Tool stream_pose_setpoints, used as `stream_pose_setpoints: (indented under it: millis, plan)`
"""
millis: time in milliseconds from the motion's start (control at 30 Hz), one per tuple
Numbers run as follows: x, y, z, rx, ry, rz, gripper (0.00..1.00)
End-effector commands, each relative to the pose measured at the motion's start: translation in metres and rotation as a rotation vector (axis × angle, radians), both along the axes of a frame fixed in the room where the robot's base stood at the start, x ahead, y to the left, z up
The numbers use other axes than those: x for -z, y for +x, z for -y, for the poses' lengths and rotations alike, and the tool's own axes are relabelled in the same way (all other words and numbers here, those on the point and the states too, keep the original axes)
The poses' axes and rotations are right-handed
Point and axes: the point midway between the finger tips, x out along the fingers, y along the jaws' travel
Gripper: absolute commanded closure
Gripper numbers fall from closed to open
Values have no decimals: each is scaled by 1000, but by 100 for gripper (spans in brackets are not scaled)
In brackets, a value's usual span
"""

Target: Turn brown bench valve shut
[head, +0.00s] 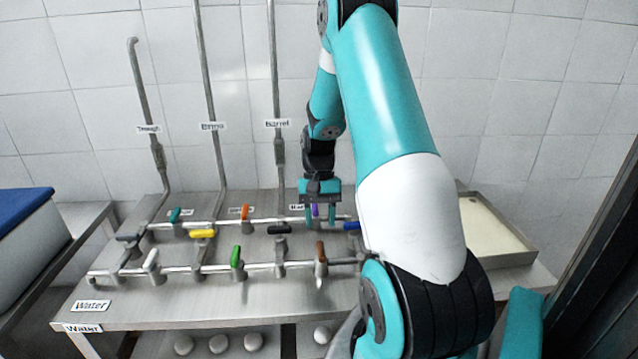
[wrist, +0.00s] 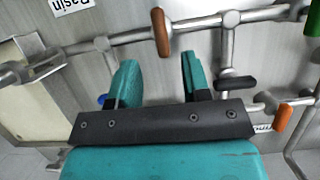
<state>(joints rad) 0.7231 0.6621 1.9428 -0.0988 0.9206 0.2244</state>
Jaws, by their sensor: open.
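The brown valve handle (head: 320,252) is on the front pipe of the steel bench, to the right of the green handle. In the wrist view the brown handle (wrist: 160,32) lies across its pipe (wrist: 125,38), ahead of my fingertips. My gripper (head: 320,214) is open and points down over the back part of the bench, behind the brown handle. In the wrist view its two teal fingers (wrist: 158,62) are apart, with no handle held between them. The fingers do not touch the brown handle.
A purple handle (head: 315,210) shows by my fingers. Black (head: 279,229), blue (head: 351,226), green (head: 236,257), orange (head: 245,212) and yellow (head: 203,233) handles are nearby. Upright pipes rise along the tiled wall. A shallow tray (head: 525,257) sits to the right.

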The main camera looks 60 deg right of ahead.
Motion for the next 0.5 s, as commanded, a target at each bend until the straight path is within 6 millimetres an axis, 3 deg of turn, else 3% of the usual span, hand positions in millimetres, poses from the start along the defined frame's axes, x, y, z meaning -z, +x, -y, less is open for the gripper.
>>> stream_pose_setpoints:
  millis: [300,500]
  plan:
    - [-71,19,24,1,-4,4,56]
    - [-95,25,31,1,-2,1,56]
